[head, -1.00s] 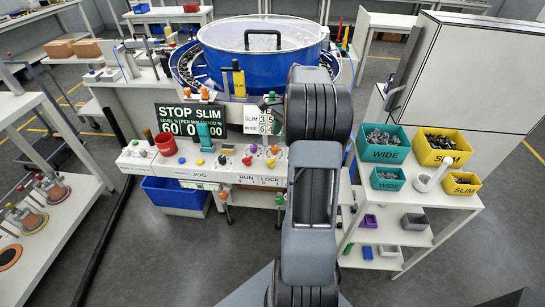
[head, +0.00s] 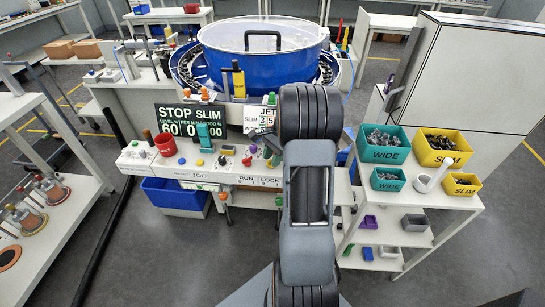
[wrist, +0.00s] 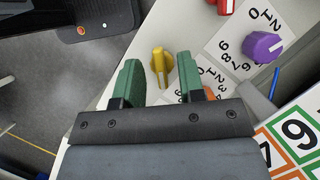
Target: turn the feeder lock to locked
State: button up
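In the wrist view a yellow knob (wrist: 162,62) with a raised bar stands on the white control panel, near its edge. I take it for the feeder lock, as it sat above the LOCK lettering (head: 267,182) in the earlier head view; my arm now hides it there. The bar points roughly up and down in the wrist view. My gripper (wrist: 160,72) is open, its two green fingers apart on either side of the knob's lower end. Whether they touch it cannot be told.
A purple knob (wrist: 262,46) with a numbered dial is right of the yellow one. An orange knob (wrist: 210,92) is partly hidden by the right finger. A red knob (wrist: 226,5) is at the top. The blue feeder bowl (head: 240,65) stands behind the panel.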

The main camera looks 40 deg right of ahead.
grip_shut()
jog(key=shift+m, duration=0.3)
jog(key=m, duration=0.2)
jog(key=m+t+p, duration=0.1)
jog(key=shift+s+r+m+t+p, duration=0.1)
jog(key=shift+s+m+t+p, duration=0.05)
jog(key=shift+m+t+p, duration=0.2)
jog(key=m+t+h+p, duration=0.1)
jog(key=m, duration=0.3)
jog(key=shift+a+m+p, duration=0.1)
jog(key=shift+m+p, duration=0.15)
jog(key=shift+p, duration=0.1)
jog(key=m+h+p, duration=0.1)
jog(key=m, duration=0.1)
jog(key=m+t+p, duration=0.1)
jog(key=m+p, duration=0.1)
jog(key=m, duration=0.1)
jog(key=shift+s+a+t+h, duration=0.1)
jog(key=shift+t+h, duration=0.15)
jog(key=shift+h, duration=0.15)
jog(key=shift+m+h+p, duration=0.7)
jog(key=shift+m+p, duration=0.65)
jog(key=shift+m, duration=0.65)
